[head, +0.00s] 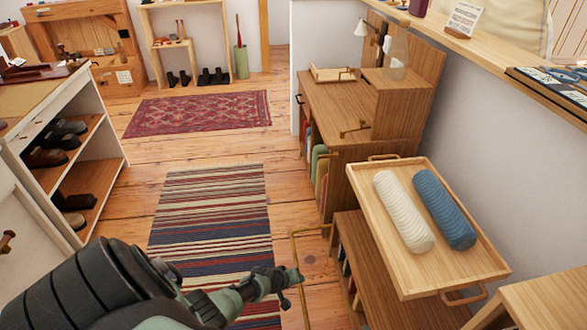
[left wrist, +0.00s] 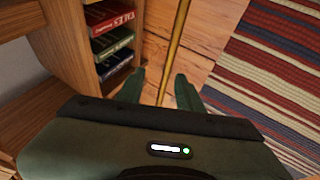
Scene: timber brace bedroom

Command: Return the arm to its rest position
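My left arm (head: 110,290) comes in from the lower left in the head view and reaches over the floor. Its gripper (head: 292,280) is beside a thin brass rail (head: 310,231) at the low shelf unit. In the left wrist view the gripper (left wrist: 158,92) has its two green fingers apart. The brass rail (left wrist: 177,45) runs through the space between them; I cannot tell whether it is level with the fingers or beyond them. Neither finger clearly presses on it. My right arm and gripper are not in view.
A wooden tray (head: 385,235) with a cream and a blue ribbed roll stands right of the gripper, above a low bookshelf (head: 375,280). A wooden desk (head: 340,105) is behind. A striped rug (head: 212,215) lies left on open floor. A shoe shelf (head: 85,165) stands far left.

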